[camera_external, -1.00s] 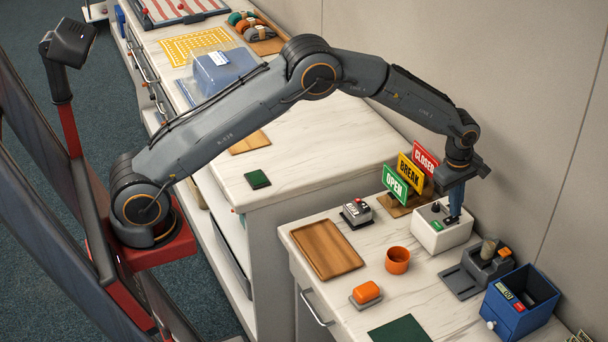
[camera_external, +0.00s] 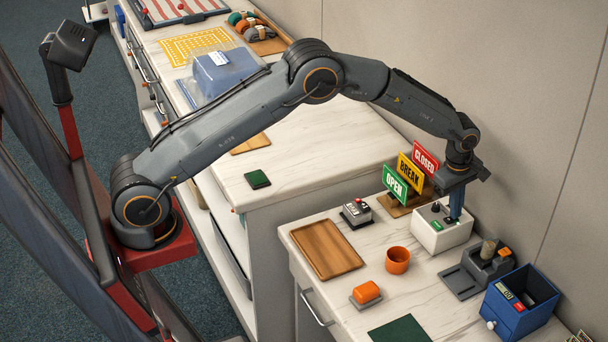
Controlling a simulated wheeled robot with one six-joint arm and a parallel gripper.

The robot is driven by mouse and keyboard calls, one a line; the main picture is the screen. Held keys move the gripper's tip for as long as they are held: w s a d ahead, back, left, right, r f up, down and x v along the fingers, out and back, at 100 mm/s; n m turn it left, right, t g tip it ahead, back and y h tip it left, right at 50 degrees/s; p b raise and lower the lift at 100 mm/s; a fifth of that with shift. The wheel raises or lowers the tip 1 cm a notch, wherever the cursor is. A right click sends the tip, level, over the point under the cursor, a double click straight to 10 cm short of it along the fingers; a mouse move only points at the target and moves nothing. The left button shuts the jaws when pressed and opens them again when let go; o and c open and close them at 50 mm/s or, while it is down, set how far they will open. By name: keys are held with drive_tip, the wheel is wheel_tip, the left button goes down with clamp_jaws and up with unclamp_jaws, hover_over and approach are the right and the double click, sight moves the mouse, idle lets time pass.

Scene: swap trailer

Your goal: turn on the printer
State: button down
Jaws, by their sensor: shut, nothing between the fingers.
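The printer looks to be the small white box (camera_external: 430,241) on the lower counter, right of the sign stand. It has a small green part on its front edge and dark details on top. My gripper (camera_external: 454,219) points straight down over the right part of its top, with its fingers shut and empty. The fingertips are at or just above the top face; I cannot tell whether they touch. The fingers hide part of the top there.
OPEN, BREAK and CLOSED signs (camera_external: 409,174) stand just behind left of the box. A small grey device (camera_external: 357,213), a wooden tray (camera_external: 326,249), an orange cup (camera_external: 397,260), a dark grey station (camera_external: 480,270) and a blue bin (camera_external: 520,300) surround it. The wall is close behind.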

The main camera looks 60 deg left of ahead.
sight(447, 220)
drive_tip(key=shift+s+f, duration=0.2)
drive_tip(key=shift+s+r+p, duration=0.1)
drive_tip(key=shift+s+p, duration=0.55)
drive_tip(key=shift+s, duration=0.05)
wheel_tip(447, 220, up, 14)
drive_tip(key=s+b, duration=0.1)
drive_tip(key=shift+s+b, duration=0.3)
drive_tip(key=shift+s, duration=0.1)
drive_tip(key=w+b, duration=0.1)
drive_tip(key=b, duration=0.2)
drive_tip(key=shift+w+r, duration=0.1)
drive_tip(key=shift+w, duration=0.1)
